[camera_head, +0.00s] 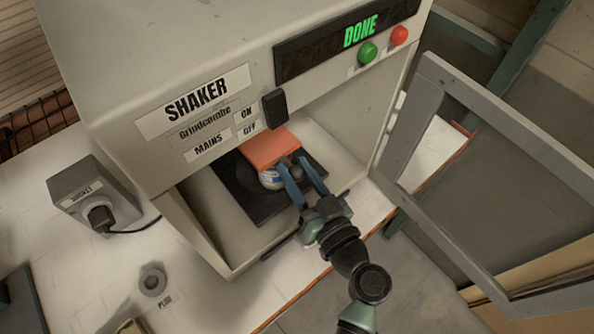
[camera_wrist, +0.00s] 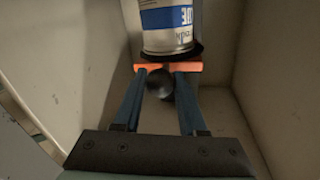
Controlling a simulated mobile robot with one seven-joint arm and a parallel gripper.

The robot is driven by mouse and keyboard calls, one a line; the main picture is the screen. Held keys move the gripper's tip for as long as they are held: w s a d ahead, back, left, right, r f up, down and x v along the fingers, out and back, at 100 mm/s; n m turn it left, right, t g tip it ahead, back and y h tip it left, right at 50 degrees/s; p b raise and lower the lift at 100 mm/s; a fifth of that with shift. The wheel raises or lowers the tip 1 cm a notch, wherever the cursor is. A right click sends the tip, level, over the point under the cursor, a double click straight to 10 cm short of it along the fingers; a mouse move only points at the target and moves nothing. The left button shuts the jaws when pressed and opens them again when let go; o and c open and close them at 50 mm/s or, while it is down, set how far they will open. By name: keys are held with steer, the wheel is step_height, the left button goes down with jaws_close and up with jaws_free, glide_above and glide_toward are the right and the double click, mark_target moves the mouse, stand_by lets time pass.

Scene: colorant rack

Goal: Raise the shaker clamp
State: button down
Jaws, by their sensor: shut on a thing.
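The shaker clamp shows as an orange plate (camera_head: 270,147) inside the shaker's open chamber. In the wrist view its orange edge (camera_wrist: 153,67) shows behind my fingertips, with a dark round knob (camera_wrist: 159,85) between the fingers. My gripper (camera_head: 299,170) reaches in through the front opening, its two blue fingers shut on the clamp's knob. A paint can (camera_head: 269,180) with a white and blue label stands under the orange plate, partly hidden by it and my fingers; it shows in the wrist view (camera_wrist: 168,25). Whether the plate touches the can is unclear.
The grey shaker (camera_head: 150,60) has a green "DONE" display (camera_head: 360,31), a green button (camera_head: 368,52), a red button (camera_head: 400,35) and a black mains switch (camera_head: 275,108). Its framed door (camera_head: 440,190) stands open at the right. A socket box (camera_head: 95,195) with a plug stands left.

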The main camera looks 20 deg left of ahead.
step_height(320, 180, up, 7)
steer(key=shift+w+r+p, duration=0.1)
steer(key=shift+r+p, duration=0.05)
steer(key=shift+p, duration=0.35)
steer(key=c, duration=0.5)
jaws_free()
steer(key=shift+f, duration=0.2)
steer(key=shift+d+f, duration=0.1)
steer(key=shift+s+d+f+b, duration=0.1)
steer(key=shift+s+d+b, duration=0.1)
steer(key=shift+s+b, duration=0.1)
steer(key=shift+b+v, duration=2.4)
steer(key=shift+v, duration=3.75)
